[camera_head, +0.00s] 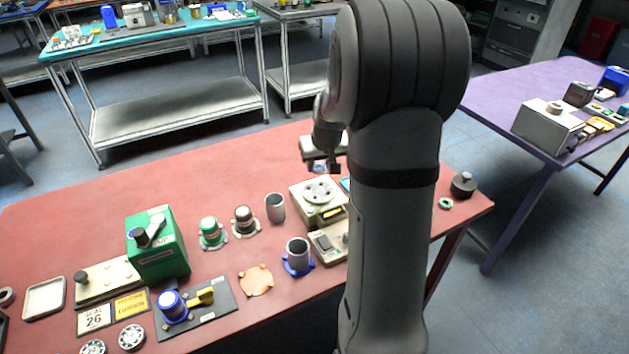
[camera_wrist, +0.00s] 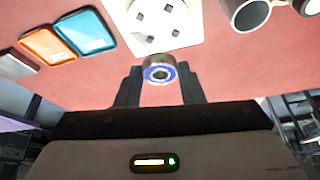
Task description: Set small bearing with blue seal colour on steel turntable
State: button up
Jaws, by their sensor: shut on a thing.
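My gripper (camera_wrist: 160,82) is shut on a small bearing (camera_wrist: 159,70) with a blue seal and a steel outer ring, held between the fingertips in the wrist view. In the head view my gripper (camera_head: 322,166) hangs above the red table, partly hidden by my arm. The steel turntable (camera_head: 319,190), a round plate with dark spots on a pale box, is just below and in front of it. In the wrist view the pale turntable unit (camera_wrist: 150,42) lies just beyond the bearing, its top edge cut off. The bearing appears clear of it.
A grey cup (camera_head: 275,207) stands left of the turntable, and another cup in a blue holder (camera_head: 298,255) stands nearer. A green box (camera_head: 158,245) is farther left. Orange (camera_wrist: 48,46) and blue (camera_wrist: 86,32) trays lie beside the turntable. A green ring (camera_head: 445,203) lies at the right.

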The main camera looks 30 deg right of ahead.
aim_at(318, 190)
notch_tip(318, 190, down, 6)
jog(key=shift+r, duration=0.1)
dwell(0.4)
jog(key=shift+f+b, duration=0.4)
jog(key=shift+b, duration=0.05)
jog(key=shift+f+b, duration=0.25)
jog(key=shift+b, duration=0.05)
jog(key=o, duration=1.1)
jog(key=shift+r, duration=0.1)
